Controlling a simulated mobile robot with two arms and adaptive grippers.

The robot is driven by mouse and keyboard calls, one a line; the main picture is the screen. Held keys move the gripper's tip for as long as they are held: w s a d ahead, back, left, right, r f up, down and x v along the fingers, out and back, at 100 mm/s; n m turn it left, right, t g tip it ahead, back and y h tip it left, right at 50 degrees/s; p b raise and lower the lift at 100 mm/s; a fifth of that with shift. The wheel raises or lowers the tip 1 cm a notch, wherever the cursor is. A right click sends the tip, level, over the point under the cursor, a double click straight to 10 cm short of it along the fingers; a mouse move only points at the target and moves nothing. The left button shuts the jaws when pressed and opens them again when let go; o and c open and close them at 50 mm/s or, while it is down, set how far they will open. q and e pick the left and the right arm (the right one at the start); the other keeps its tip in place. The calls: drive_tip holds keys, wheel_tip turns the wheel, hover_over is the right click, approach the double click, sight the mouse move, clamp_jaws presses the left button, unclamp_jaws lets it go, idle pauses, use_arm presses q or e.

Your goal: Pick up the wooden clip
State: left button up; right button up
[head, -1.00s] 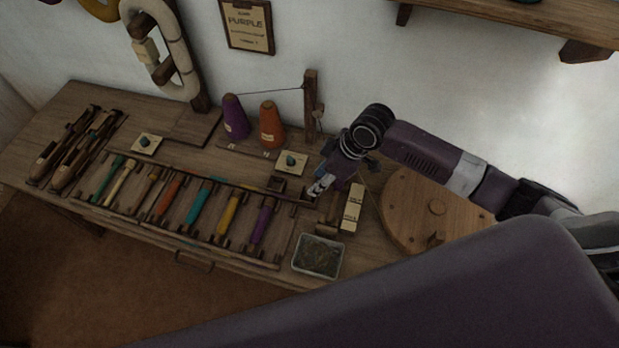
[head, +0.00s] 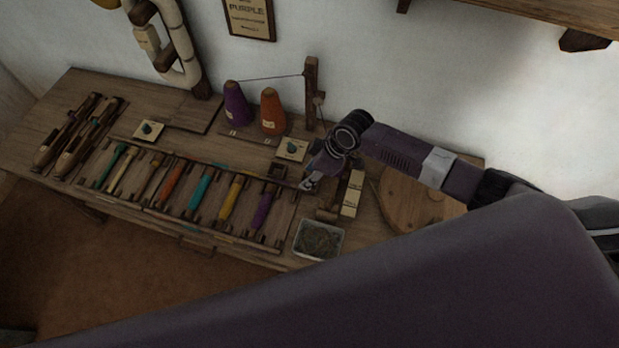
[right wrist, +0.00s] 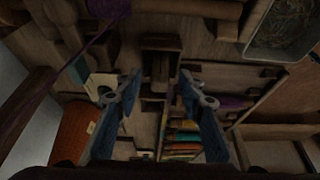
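My right gripper (head: 308,184) hangs over the right part of the bench, near the end of the bobbin rack. In the right wrist view its two blue-grey fingers (right wrist: 158,88) are apart, with nothing held between them. A small dark wooden piece (right wrist: 160,66), which looks like the wooden clip, lies beyond the fingertips, in line with the gap. In the head view a small dark wooden piece (head: 277,171) sits left of the gripper, in front of a pale swatch card; I cannot tell surely whether it is the same one. My left gripper is not in view.
A rack of coloured bobbins (head: 229,200) lies left of the gripper. A tray (head: 319,240), a pale labelled block (head: 352,193) and a round wooden board (head: 410,200) are near it. Purple (head: 236,103) and orange (head: 272,112) cones and a thread post (head: 312,90) stand behind.

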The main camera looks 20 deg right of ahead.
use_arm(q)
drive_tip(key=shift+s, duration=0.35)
use_arm(e)
clamp_jaws()
drive_tip(key=shift+r, duration=0.15)
